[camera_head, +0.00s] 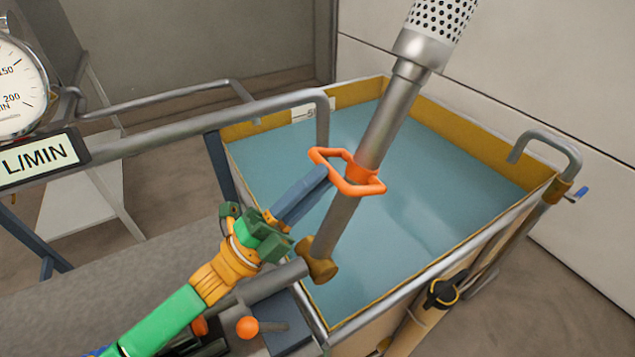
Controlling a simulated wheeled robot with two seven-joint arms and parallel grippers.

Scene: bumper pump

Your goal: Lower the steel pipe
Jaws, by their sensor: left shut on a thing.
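The steel pipe (386,120) stands raised and tilted, leaning up to the right over the tank. A perforated strainer (441,20) is on its upper end and is cut off by the top edge of the view. Its lower end meets a brass elbow (318,264) at the tank's near left rim. An orange handle (362,188) is fixed to the pipe partway up. My left gripper (318,180) is shut on the left side of this handle. My right gripper is not in view.
An open tank of blue water (410,215) with a yellow inner rim lies under the pipe. A hooked grey pipe (322,108) bends over its left rim, another (555,140) over the right. A flow gauge (18,90) stands left. An orange knob (247,327) sits near my arm.

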